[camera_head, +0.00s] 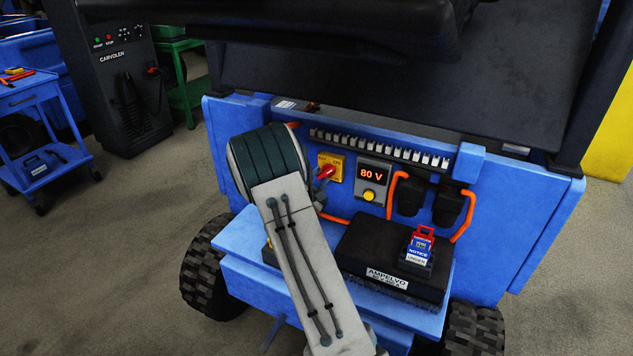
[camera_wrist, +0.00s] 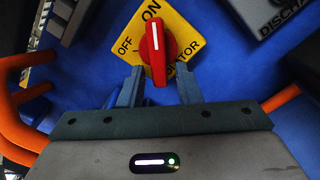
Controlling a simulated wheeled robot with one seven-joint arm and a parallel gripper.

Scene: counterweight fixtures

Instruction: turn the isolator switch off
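The isolator switch is a red knob (camera_head: 327,172) on a yellow plate (camera_head: 337,161), mounted on the blue machine panel. In the wrist view the red knob (camera_wrist: 157,55) has a white line pointing at ON on the yellow plate (camera_wrist: 184,34); OFF is printed to its left. My gripper (camera_wrist: 160,75) is open, with one finger on each side of the knob's lower end and a visible gap to both. I cannot tell how deep the fingers reach. In the head view my gripper (camera_head: 320,186) is partly hidden by my arm, close to the knob.
An 80 V display (camera_head: 372,174) with a yellow button is right of the switch. Orange cables (camera_head: 393,196) and dark connectors (camera_head: 411,196) are farther right. Orange cable (camera_wrist: 281,98) also shows in the wrist view.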

